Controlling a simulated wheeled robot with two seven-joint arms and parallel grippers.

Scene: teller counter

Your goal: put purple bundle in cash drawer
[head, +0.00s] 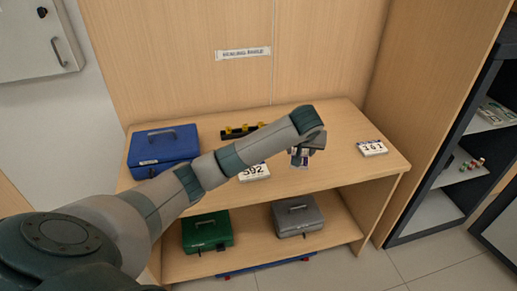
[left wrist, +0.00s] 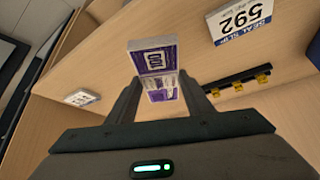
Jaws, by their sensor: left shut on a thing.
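My left gripper (head: 303,155) reaches in from the left over the right part of the shelf top. It is shut on the purple bundle (head: 300,158), whose small white and purple face shows below the wrist. In the left wrist view the purple bundle (left wrist: 157,60) shows white edges and purple printed faces between the two fingers of the left gripper (left wrist: 162,92). I cannot tell its exact height above the wood. No open cash drawer can be made out. My right gripper is not in view.
On the shelf top are a blue cash box (head: 163,148), a black strip with yellow clips (head: 240,130), a 592 card (head: 254,172) and another number card (head: 372,148). Green (head: 207,232) and grey (head: 297,217) boxes stand below. A dark rack (head: 462,150) is at right.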

